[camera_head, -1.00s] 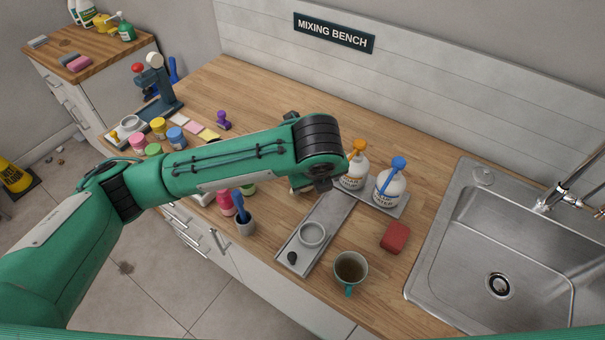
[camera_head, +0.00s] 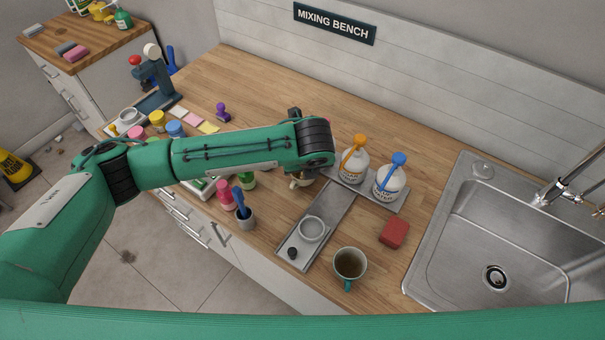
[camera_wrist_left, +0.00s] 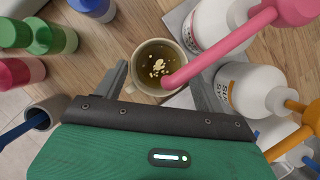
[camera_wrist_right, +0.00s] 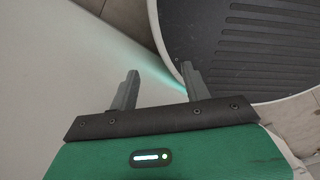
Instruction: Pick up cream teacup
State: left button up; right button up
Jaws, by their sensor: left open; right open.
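The cream teacup (camera_wrist_left: 140,62) holds a brown liquid with pale flecks. In the left wrist view it stands upright just ahead of my left gripper (camera_wrist_left: 157,70), roughly centred between the two spread fingers. The fingers are open and not closed on it. A pink pump spout (camera_wrist_left: 215,50) crosses over the cup's right side. In the head view only a small part of the teacup (camera_head: 300,183) shows below my left arm's wrist, which hides the rest and the fingers. My right gripper (camera_wrist_right: 160,70) is open and empty, beside a pale surface and a dark ribbed round shape.
White pump bottles (camera_head: 389,182) stand on a grey tray right of the teacup. A metal tray with a small bowl (camera_head: 312,229), a teal-handled mug (camera_head: 350,263) and a red sponge (camera_head: 394,233) lie nearer the front. A cup with a blue tool (camera_head: 244,214) and coloured bottles crowd the left.

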pick_arm(q)
jog(key=x, duration=0.4)
jog(key=shift+w+f+p, duration=0.1)
jog(key=shift+f+p, duration=0.25)
jog(key=shift+p, duration=0.05)
jog(key=shift+c, duration=0.2)
jog(key=c, duration=0.8)
jog(key=shift+o, duration=0.2)
jog(key=shift+r, duration=0.15)
jog(key=shift+s+d+r+b, duration=0.1)
jog(key=shift+s+r+b, duration=0.3)
jog(key=shift+s, duration=0.2)
jog(key=s+d+r+b, duration=0.2)
jog(key=s+r, duration=0.5)
jog(key=s, duration=0.5)
jog(key=shift+s+d+b, duration=0.2)
jog(key=shift+d+b, duration=0.05)
jog(key=shift+b, duration=0.15)
